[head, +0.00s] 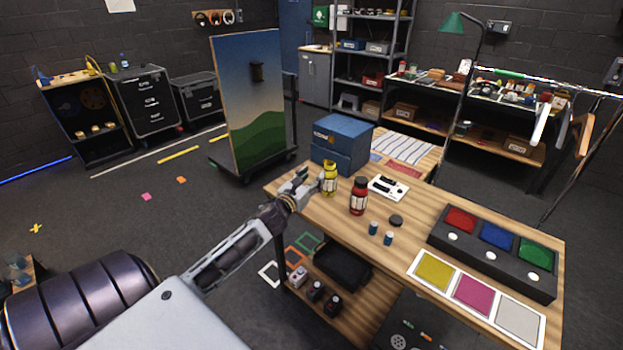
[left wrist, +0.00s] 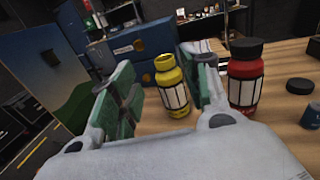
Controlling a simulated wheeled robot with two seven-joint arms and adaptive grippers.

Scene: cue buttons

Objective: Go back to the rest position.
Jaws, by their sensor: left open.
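My left gripper (head: 312,183) reaches over the left edge of the wooden table (head: 315,215). In the left wrist view its two green-padded fingers (left wrist: 160,95) are apart. A yellow bottle (left wrist: 172,85) without a visible cap shows between the fingers, upright on the table; I see no grip on it. It also shows in the head view (head: 330,178), just beyond the fingertips. A red bottle with a black cap (head: 359,196) stands to its right. The button box (head: 490,262) with red, blue and green panels lies on the right of the table. My right gripper is not in view.
A blue box (head: 342,140) stands at the table's far left corner. A white device (head: 388,188), a black disc (head: 396,221) and two small blue cans lie mid-table. Yellow, magenta and grey squares (head: 473,294) lie at the front right. The floor left of the table is mostly open.

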